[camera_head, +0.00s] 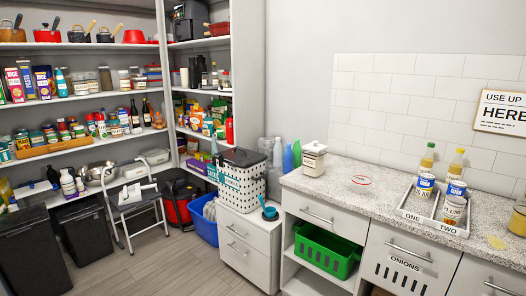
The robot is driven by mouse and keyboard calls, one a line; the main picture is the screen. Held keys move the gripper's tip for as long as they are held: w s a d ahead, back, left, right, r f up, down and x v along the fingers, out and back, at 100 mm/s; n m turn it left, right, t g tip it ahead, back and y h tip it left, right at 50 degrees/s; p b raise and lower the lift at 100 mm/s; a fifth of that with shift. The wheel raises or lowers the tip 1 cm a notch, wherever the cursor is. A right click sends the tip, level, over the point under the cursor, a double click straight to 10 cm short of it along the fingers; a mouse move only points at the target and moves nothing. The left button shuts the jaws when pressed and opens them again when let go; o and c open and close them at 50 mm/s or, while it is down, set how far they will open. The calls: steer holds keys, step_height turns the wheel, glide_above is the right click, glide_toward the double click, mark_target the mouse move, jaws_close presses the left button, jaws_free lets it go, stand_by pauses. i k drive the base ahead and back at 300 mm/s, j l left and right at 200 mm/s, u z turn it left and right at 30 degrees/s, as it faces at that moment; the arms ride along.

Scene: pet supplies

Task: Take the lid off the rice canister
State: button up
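A cream canister (312,164) stands upright on the speckled counter (335,190), near its left end. A lid (314,148) with a small knob sits on top of it. There is dark marking on its front, too small to read, so I cannot tell for sure that it is the rice canister. My gripper is not in view.
A flat red-and-white round mark (361,180) lies right of the canister. A tray (432,221) labelled ONE and TWO holds several cans. Oil bottles (427,160) stand behind. A step stool (135,205) stands left.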

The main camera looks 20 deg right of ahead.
mark_target(315, 146)
steer(key=i, duration=2.05)
